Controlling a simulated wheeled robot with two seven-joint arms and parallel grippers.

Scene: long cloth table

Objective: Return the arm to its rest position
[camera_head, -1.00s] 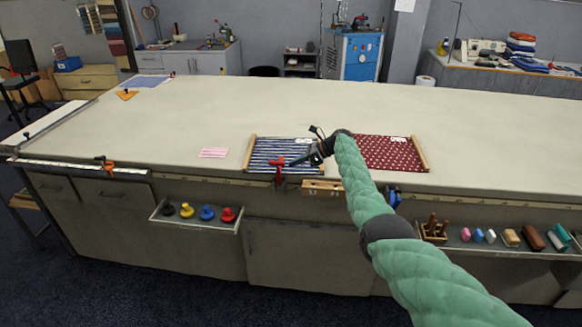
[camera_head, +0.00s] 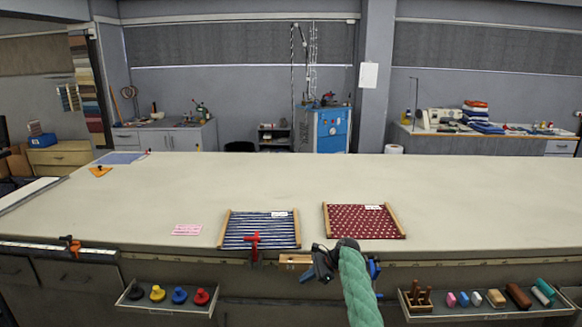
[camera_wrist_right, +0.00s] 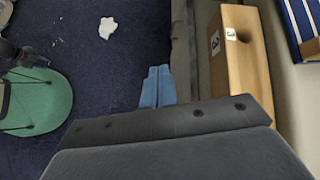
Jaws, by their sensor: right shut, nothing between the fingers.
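My right arm, in a green quilted sleeve, comes up from the bottom of the head view. My right gripper (camera_head: 316,268) is dark and sits in front of the table's front edge, just right of a small wooden block. In the right wrist view its two blue fingertips (camera_wrist_right: 157,88) are together and empty, over dark blue carpet. My left gripper is in neither current view.
The wooden block (camera_head: 296,260) is at the table edge, close to the gripper; it also shows in the wrist view (camera_wrist_right: 232,60). A red clamp (camera_head: 253,246) grips the edge beside the striped cloth panel (camera_head: 262,230). A dotted red panel (camera_head: 362,221) lies right. Open drawers (camera_head: 165,308) project below.

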